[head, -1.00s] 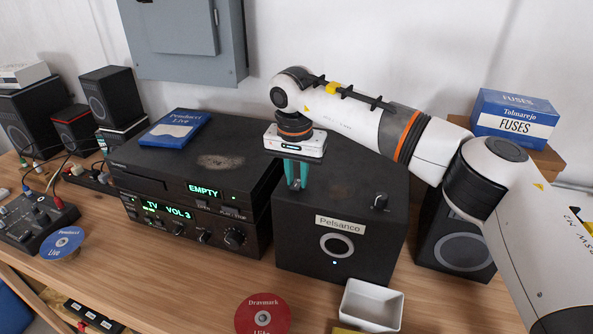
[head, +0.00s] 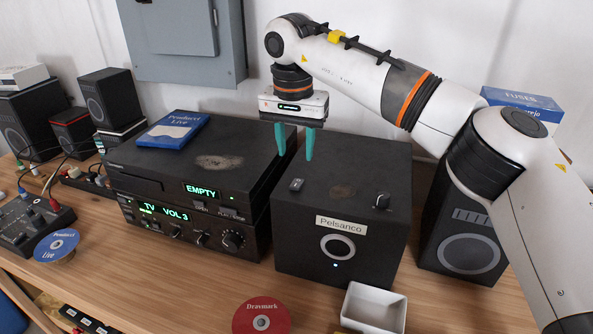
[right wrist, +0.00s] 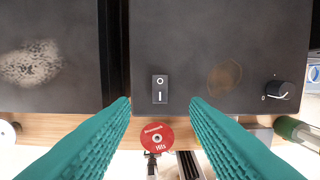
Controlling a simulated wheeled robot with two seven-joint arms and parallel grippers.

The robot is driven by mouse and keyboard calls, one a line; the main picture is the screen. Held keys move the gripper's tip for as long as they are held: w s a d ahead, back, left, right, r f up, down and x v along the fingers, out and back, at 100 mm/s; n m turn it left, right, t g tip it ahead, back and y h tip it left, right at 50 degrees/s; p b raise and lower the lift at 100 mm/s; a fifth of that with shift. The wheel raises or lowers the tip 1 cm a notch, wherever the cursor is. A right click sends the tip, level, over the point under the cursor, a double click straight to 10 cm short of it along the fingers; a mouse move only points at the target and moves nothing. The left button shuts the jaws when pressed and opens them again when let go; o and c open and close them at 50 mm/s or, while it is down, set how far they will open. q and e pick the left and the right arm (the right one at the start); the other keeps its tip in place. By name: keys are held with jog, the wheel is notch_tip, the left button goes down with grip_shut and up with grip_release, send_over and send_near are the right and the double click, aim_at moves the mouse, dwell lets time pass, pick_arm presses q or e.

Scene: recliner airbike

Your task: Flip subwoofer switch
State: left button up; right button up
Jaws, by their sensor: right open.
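The black subwoofer (head: 310,255), labelled Pelsanco, stands on the bench with a small light lit below its front ring. Its rocker switch (head: 296,184) is on the top, near the left edge. In the right wrist view the switch (right wrist: 160,89) shows an O above an I; I cannot tell which side is pressed. My right gripper (head: 295,157), with teal fingers, is open and empty above the subwoofer top, clear of the switch. In the right wrist view its fingers (right wrist: 160,104) spread to either side below the switch. My left gripper is not in view.
A round knob (head: 382,201) stands at the subwoofer's top right. A stacked player and receiver (head: 180,235) are close on its left, a speaker (head: 465,245) on its right. A white dish (head: 373,308) and a red disc (head: 261,316) lie in front.

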jog(key=r, duration=0.4)
jog(key=shift+s+a+r, duration=0.1)
jog(key=shift+s+r, duration=0.15)
jog(key=shift+r, duration=0.15)
